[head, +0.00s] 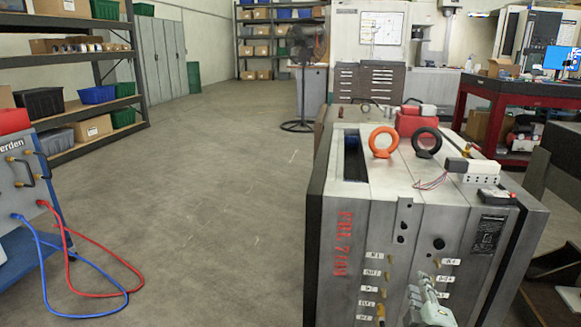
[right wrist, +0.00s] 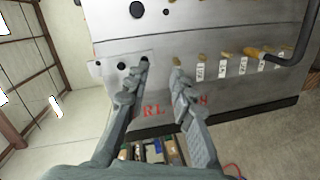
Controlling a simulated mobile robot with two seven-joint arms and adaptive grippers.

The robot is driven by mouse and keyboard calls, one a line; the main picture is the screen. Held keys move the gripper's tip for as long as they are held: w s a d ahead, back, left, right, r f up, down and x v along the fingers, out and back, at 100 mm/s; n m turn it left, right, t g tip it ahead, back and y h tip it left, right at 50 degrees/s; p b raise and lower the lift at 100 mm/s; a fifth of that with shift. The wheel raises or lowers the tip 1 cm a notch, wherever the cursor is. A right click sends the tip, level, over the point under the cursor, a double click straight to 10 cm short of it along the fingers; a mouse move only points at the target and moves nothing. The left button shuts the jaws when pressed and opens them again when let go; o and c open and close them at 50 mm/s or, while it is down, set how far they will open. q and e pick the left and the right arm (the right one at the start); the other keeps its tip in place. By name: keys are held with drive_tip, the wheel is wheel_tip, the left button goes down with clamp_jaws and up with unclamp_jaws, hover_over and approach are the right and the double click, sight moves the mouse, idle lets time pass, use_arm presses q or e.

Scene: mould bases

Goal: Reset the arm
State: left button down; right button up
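My right gripper (head: 424,290) shows at the bottom of the head view, in front of the labelled face of the grey steel mould base (head: 345,240). In the right wrist view my right gripper (right wrist: 160,68) has its two fingers spread apart with nothing between them. The mould base (right wrist: 215,35) fills the upper part of that view, with brass fittings, white labels and red lettering. I cannot tell whether the fingertips touch it. My left gripper is in neither view.
An orange eyebolt (head: 384,142) and a black eyebolt (head: 426,142) stand on the mould base. A red workbench (head: 520,92) stands at the right back. The floor (head: 220,190) between is clear.

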drive_tip(key=s+f+m+g, duration=0.3)
drive_tip(key=s+f, duration=0.3)
drive_tip(key=f, duration=0.2)
drive_tip(key=s+f+m+g, duration=0.35)
drive_tip(key=s+f, duration=0.25)
drive_tip(key=f, duration=0.3)
drive_tip(key=s+a+f+m+g+y, duration=0.1)
drive_tip(key=s+a+f+g, duration=0.1)
drive_tip(key=s+f, duration=0.3)
drive_tip(key=s+a+f+m+g+y, duration=0.2)
drive_tip(key=s+f, duration=0.3)
drive_tip(key=s, duration=0.4)
drive_tip(key=shift+s+a+g+y, duration=0.2)
drive_tip(key=shift+s+g+y, duration=0.1)
drive_tip(key=shift+g, duration=0.55)
